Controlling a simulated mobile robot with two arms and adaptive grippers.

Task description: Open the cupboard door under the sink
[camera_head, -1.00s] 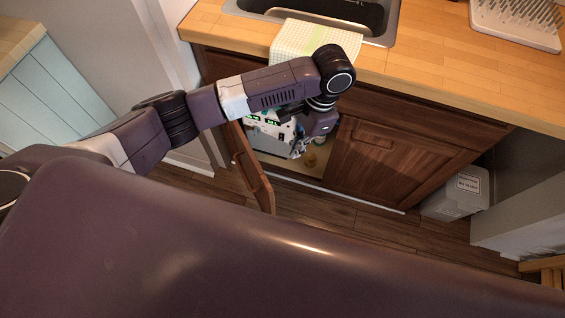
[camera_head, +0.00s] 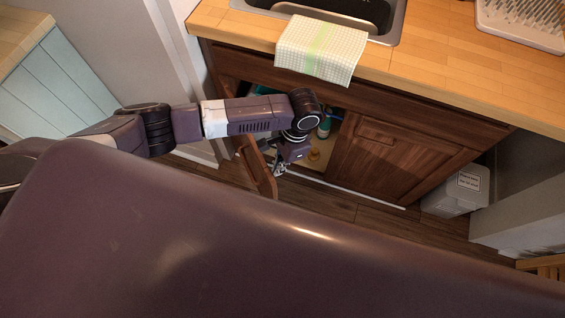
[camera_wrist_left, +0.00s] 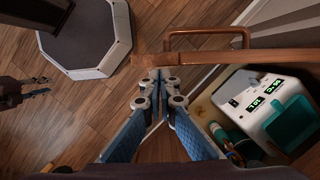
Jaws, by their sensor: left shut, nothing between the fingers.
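The left cupboard door (camera_head: 262,172) under the sink stands swung out from the front, partly hidden by my body. In the left wrist view its brown edge (camera_wrist_left: 215,57) and bar handle (camera_wrist_left: 208,33) run across the top. My left gripper (camera_head: 280,170) is low at the opening, beside the door's inner side. In the left wrist view its fingertips (camera_wrist_left: 160,80) are together and empty, close to the door edge; contact is unclear. The right cupboard door (camera_head: 385,160) is closed. A dark gripper, seemingly my right one (camera_wrist_left: 35,94), shows at the wrist view's left edge; its jaw state is unclear.
Inside the cupboard are a white box with green displays (camera_wrist_left: 248,102), a teal container (camera_wrist_left: 291,122) and a green bottle (camera_head: 324,128). A grey-white bin (camera_head: 458,190) stands right of the cupboard. A checked towel (camera_head: 322,50) hangs over the worktop edge (camera_head: 420,75).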

